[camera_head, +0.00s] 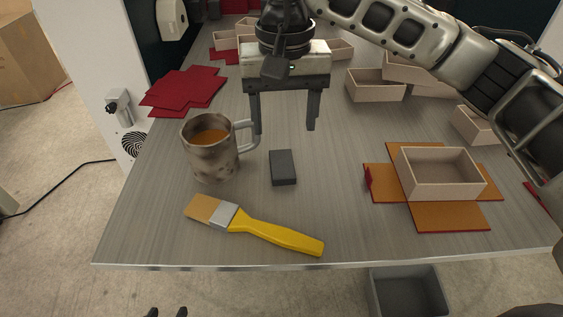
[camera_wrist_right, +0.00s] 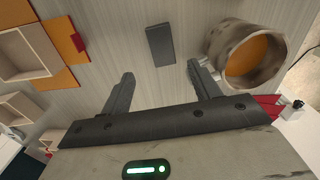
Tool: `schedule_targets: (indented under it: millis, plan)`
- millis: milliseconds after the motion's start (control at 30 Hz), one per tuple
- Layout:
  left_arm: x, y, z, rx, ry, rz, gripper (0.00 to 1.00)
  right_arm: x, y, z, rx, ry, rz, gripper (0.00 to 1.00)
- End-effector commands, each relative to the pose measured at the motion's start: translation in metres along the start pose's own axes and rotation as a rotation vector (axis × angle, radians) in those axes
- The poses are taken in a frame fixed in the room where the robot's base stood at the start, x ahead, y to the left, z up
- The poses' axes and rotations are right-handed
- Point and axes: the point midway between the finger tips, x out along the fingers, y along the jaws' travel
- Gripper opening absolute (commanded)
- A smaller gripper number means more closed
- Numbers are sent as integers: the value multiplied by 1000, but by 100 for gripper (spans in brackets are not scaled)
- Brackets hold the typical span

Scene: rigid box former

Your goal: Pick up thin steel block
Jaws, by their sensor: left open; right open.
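The thin steel block (camera_head: 283,167) is a small dark grey slab lying on the table, right of the mug. It also shows in the right wrist view (camera_wrist_right: 160,45), just beyond the fingertips. My right gripper (camera_head: 284,130) is open and empty, with its fingers pointing down. It is behind the block in the head view, apart from it. In the right wrist view its two fingers (camera_wrist_right: 160,72) are spread wider than the block's narrow side. My left gripper (camera_head: 167,312) shows only as two dark, separated fingertips at the bottom edge, away from the table.
A stained mug (camera_head: 210,158) with orange-brown liquid stands close left of the block, its handle near a right finger. A yellow-handled brush (camera_head: 262,230) lies in front. A box (camera_head: 440,173) on an orange sheet is right. Red sheets (camera_head: 185,90) lie back left.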

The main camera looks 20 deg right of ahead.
Motion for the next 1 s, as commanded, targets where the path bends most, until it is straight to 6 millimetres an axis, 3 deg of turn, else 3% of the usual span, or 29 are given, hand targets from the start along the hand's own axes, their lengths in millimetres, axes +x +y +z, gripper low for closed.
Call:
schedule_targets:
  millis: [100, 367, 633, 933, 1000]
  plan:
    - [-1, 0, -2, 3, 0, -1, 43, 18, 0, 1, 0, -3, 0, 62]
    - [-2, -1, -6, 9, 2, -4, 43, 37, -1, 2, -1, -3, -1, 62]
    - [-4, -2, -8, 22, -9, -10, 43, 75, -4, 6, 1, -4, -1, 62]
    - [-4, -3, -7, 30, -10, -10, 43, 81, -4, 6, 0, -1, -3, 62]
    - [-4, -3, -7, 31, -10, -10, 43, 81, -4, 6, 0, -1, -3, 45]
